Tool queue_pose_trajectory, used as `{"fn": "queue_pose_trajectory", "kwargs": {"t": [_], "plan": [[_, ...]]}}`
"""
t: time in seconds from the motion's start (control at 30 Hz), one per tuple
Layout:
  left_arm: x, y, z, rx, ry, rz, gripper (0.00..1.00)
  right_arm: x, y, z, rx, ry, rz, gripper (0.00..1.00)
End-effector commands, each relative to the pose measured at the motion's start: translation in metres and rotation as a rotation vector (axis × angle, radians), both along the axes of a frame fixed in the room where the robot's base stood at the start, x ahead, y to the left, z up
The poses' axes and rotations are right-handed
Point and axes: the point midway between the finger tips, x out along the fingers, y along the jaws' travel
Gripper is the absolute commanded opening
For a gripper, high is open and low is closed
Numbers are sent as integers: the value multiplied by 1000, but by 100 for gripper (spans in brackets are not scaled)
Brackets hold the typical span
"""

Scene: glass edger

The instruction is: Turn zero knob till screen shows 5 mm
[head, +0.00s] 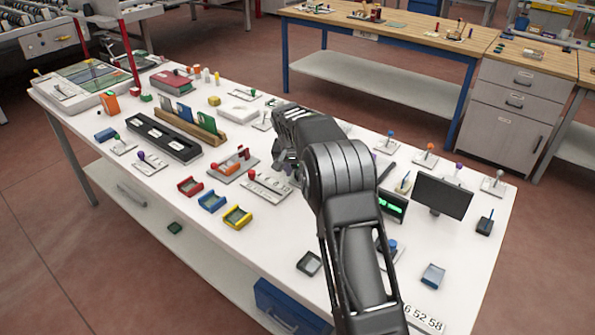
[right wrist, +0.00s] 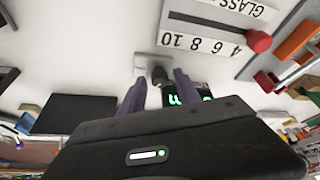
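A small screen (head: 392,205) with green digits stands behind my right forearm in the head view. In the right wrist view the green screen (right wrist: 184,97) is partly covered by my gripper, and I cannot read its value. A dark knob (right wrist: 160,75) on a small pale base (right wrist: 146,64) sits beyond and between the fingertips in the right wrist view. My right gripper (right wrist: 159,82) is open, with a gap visible on both sides of the knob. In the head view the right gripper (head: 286,160) is low over the white table, its fingers mostly hidden. My left gripper is not in view.
A scale plate (right wrist: 205,42) marked GLASS with a red knob (right wrist: 258,42) lies close to the gripper. A black monitor (head: 443,196) stands right of the green screen. Red, blue and yellow trays (head: 211,202) sit near the front edge of the white table (head: 150,205).

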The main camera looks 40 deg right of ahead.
Motion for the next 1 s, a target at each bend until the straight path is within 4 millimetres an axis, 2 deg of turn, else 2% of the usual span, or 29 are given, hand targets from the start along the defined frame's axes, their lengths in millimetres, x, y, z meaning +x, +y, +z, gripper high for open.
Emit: {"fn": "queue_pose_trajectory", "kwargs": {"t": [0.3, 0.43, 0.8, 1.0], "plan": [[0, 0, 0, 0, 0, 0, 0, 0, 0, 1, 0, 0, 0, 44], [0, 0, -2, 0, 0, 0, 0, -1, 2, 7, 0, -1, 0, 44], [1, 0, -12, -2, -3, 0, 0, -15, 19, 57, -1, -2, 2, 44], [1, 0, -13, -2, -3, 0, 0, -19, 23, 71, 0, 0, 1, 44]]}}
